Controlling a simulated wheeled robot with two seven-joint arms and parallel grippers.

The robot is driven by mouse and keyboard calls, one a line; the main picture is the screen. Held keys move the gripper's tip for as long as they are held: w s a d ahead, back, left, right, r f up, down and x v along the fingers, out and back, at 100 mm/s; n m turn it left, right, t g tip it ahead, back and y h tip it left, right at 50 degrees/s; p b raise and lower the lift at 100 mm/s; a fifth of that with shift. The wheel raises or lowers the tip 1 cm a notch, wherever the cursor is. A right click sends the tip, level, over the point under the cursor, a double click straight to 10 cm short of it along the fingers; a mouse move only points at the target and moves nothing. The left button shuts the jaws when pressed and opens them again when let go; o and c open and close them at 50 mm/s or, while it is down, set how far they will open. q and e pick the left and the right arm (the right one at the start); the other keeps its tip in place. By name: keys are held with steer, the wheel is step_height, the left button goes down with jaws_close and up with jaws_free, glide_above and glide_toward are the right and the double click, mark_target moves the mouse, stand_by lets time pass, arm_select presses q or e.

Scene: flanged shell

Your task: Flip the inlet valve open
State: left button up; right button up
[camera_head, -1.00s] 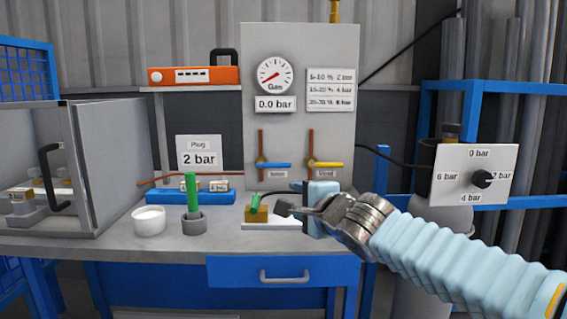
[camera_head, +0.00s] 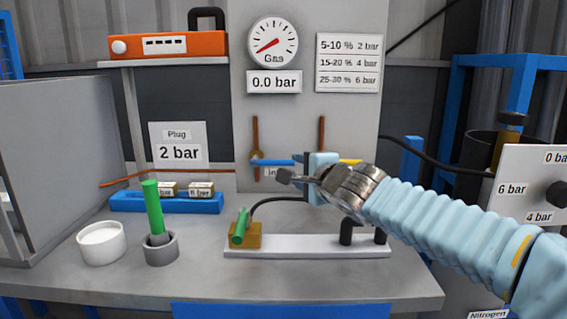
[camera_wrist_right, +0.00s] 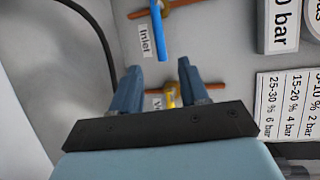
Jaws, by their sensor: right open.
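The inlet valve has a blue lever (camera_head: 272,163) lying level, crosswise to its upright copper pipe, on the grey gas panel (camera_head: 305,120). The right wrist view shows the blue lever (camera_wrist_right: 158,32) beside its "Inlet" label (camera_wrist_right: 146,42), beyond the fingertips. My right gripper (camera_head: 311,168) is in front of the panel, just right of the blue lever, partly covering its label. In the wrist view its two fingers (camera_wrist_right: 159,68) are apart with nothing held. I cannot judge the gap to the panel exactly. My left gripper is out of view.
A yellow vent lever (camera_head: 350,161) is partly hidden behind my right gripper, and shows between the fingers in the wrist view (camera_wrist_right: 171,97). The gauge (camera_head: 273,43) reads 0.0 bar. Below are a white rail (camera_head: 300,246) with a green-handled brass block (camera_head: 246,235), and cups.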

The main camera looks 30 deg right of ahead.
mark_target(282, 163)
steer(key=x, duration=1.1)
steer(key=shift+b, duration=0.3)
steer(key=shift+c, duration=0.2)
jaws_close()
